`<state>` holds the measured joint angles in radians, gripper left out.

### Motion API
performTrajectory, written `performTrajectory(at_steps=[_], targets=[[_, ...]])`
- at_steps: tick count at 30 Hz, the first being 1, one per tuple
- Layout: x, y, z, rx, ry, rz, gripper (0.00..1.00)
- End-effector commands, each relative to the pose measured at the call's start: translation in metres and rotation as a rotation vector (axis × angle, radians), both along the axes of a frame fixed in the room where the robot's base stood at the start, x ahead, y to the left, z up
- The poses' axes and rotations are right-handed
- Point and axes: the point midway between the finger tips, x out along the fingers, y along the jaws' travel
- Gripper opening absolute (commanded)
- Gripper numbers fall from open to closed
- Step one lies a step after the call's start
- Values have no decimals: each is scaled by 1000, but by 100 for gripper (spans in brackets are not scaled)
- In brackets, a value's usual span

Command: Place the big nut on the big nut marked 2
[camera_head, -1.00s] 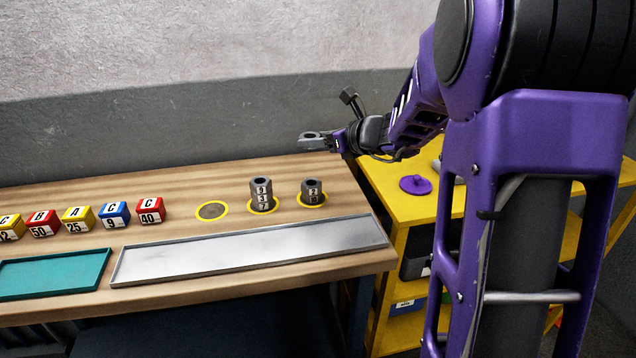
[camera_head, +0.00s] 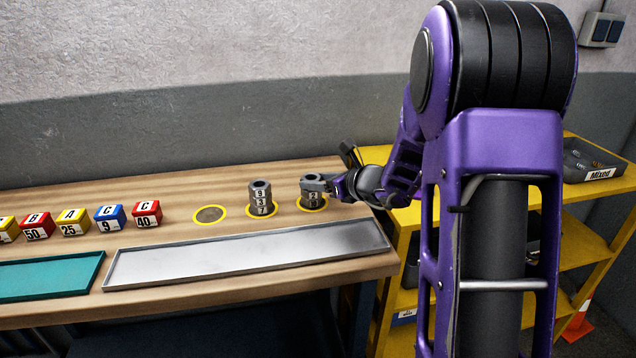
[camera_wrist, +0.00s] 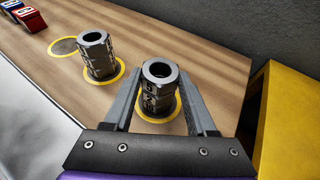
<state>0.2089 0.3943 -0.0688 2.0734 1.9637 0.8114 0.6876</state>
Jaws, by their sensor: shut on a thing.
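My gripper (camera_head: 322,184) is at the right-hand stack, shut on a grey big nut (camera_wrist: 160,72). In the wrist view its two fingers lie on either side of this nut. The held nut is directly above the big nut marked 2 (camera_head: 313,196), upright and roughly lined up with it. They look to be touching, but the fingers partly hide the join. The stack stands on the right yellow-ringed spot (camera_head: 325,207).
A long metal tray (camera_head: 245,255) lies in front. Several lettered blocks (camera_head: 109,218) stand farther left. A yellow shelf (camera_head: 560,235) adjoins the right.

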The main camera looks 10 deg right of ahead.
Motion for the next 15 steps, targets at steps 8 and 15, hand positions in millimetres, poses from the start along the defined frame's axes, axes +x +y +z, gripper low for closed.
performTrajectory(at_steps=[8, 15], targets=[[0, 0, -3, 0, 0, 0, 64], [0, 0, -3, 0, 0, 0, 87]])
